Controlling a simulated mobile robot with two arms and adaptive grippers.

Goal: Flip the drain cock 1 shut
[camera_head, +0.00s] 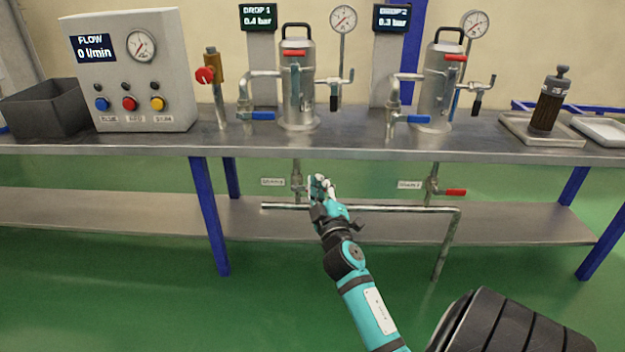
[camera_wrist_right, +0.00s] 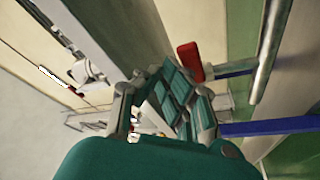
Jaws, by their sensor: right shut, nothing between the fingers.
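Drain cock 1 (camera_head: 297,184) is a small brass-coloured valve on a thin vertical pipe under the bench, beside a white label (camera_head: 272,182). In the head view my right gripper (camera_head: 321,182) is shut and empty just right of this valve, overlapping its right side. The cock's handle is not clear there, so I cannot tell its position. In the right wrist view my shut fingers (camera_wrist_right: 183,105) fill the middle, and a red handle (camera_wrist_right: 188,58) shows just beyond them. I cannot tell whether they touch, or surely which cock it belongs to. My left gripper is not in view.
Drain cock 2 (camera_head: 432,190) has a red handle (camera_head: 455,192) pointing sideways. A horizontal pipe (camera_head: 385,208) runs below both cocks, above the lower shelf (camera_head: 110,210). The bench top (camera_head: 350,140) overhangs the gripper. Blue legs (camera_head: 208,215) stand left and right.

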